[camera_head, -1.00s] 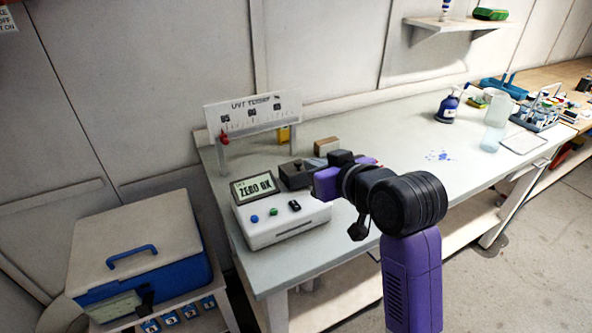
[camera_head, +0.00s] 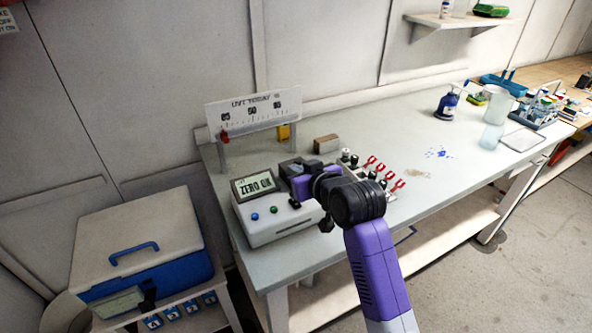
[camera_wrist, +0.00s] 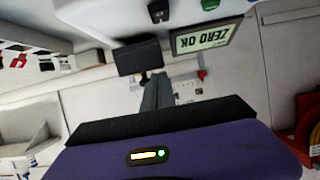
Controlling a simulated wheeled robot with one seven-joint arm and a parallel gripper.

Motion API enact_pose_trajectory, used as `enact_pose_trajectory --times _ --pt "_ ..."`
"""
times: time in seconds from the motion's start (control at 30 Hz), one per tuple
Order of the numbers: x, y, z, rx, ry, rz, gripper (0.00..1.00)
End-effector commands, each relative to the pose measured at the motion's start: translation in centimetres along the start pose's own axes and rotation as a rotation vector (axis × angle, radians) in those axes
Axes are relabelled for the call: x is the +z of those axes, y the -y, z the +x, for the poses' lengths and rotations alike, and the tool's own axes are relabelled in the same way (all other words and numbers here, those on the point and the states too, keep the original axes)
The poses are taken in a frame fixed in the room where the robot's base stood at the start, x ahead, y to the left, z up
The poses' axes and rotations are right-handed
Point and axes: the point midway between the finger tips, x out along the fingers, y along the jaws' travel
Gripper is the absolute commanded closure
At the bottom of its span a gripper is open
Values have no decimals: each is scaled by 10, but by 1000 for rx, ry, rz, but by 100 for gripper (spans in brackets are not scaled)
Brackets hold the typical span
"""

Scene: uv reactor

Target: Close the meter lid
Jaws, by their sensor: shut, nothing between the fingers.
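The meter (camera_head: 272,222) is a white box on the left end of the bench. Its screen (camera_head: 254,186) reads "ZERO OK", and the screen also shows upside down in the wrist view (camera_wrist: 205,38). A dark block (camera_head: 289,168), which looks like the meter lid, is at the meter's back right. It also shows in the wrist view (camera_wrist: 138,57). My gripper (camera_wrist: 156,80) is shut and empty, its grey fingers pointing toward this block. Whether they touch it is unclear. In the head view my purple gripper body hides part of the block and the meter's right side, so the lid's angle is unclear.
A ruler-like sign (camera_head: 253,108) stands behind the meter. A small brown box (camera_head: 326,144) and a rack with red clips (camera_head: 384,173) are beyond my gripper. A blue-and-white cooler (camera_head: 140,250) is at left. The bench's middle right is mostly clear.

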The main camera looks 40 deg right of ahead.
Motion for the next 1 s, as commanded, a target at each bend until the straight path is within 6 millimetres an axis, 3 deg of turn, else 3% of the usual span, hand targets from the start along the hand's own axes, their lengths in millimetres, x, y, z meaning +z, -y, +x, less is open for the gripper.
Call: enact_pose_trajectory --times 0.37,0.63,1.0 --pt "2 0 0 0 0 0 100" --pt "22 0 -5 -1 1 0 100" --pt "19 0 -5 0 -1 0 100"
